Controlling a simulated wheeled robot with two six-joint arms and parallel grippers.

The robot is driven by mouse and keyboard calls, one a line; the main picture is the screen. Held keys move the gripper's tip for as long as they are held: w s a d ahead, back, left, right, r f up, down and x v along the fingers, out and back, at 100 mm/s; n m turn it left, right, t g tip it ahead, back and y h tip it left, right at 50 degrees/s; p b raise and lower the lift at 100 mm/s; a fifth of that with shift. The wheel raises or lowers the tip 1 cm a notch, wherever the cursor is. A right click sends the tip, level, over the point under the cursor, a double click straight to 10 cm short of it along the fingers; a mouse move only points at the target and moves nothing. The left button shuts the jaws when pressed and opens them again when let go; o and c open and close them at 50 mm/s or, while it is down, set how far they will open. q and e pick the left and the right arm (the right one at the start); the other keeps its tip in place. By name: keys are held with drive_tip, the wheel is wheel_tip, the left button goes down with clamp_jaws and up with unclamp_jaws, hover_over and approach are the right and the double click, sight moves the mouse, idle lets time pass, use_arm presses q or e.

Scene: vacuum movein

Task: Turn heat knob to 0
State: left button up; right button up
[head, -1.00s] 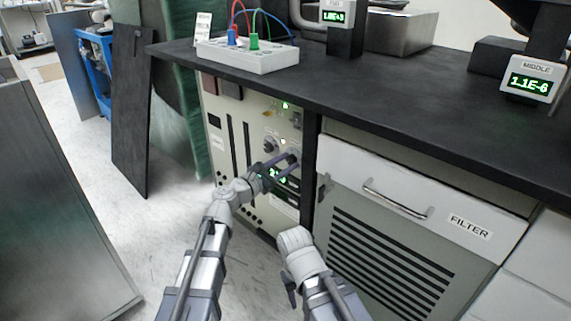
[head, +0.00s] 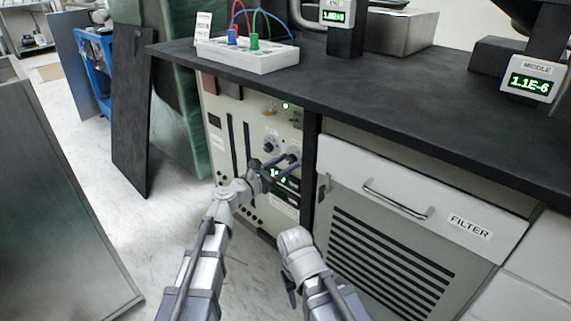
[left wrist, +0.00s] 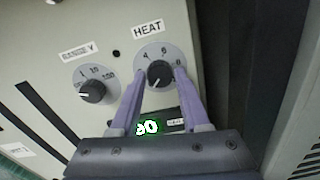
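The heat knob (left wrist: 160,74) is a dark round knob on a pale dial under the label HEAT (left wrist: 148,29). Its white mark points to the lower left; 4, 6 and 8 show, while the low end of the scale is hidden by a finger. My left gripper (left wrist: 159,78) has its two purple fingers on either side of the knob, closed about it as far as I can see. In the head view my left gripper (head: 284,164) reaches the cabinet front (head: 232,118). My right arm (head: 297,245) is folded low beside it; its fingers are not clear.
A second knob (left wrist: 91,92), labelled RANGE V, sits left of the heat dial. A lit green display (left wrist: 149,127) is partly hidden below. The black worktop (head: 380,110) overhangs the cabinet. The filter drawer (head: 425,190) stands to the right.

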use_arm(q)
drive_tip(key=o, duration=0.4)
drive_tip(key=shift+v, duration=3.9)
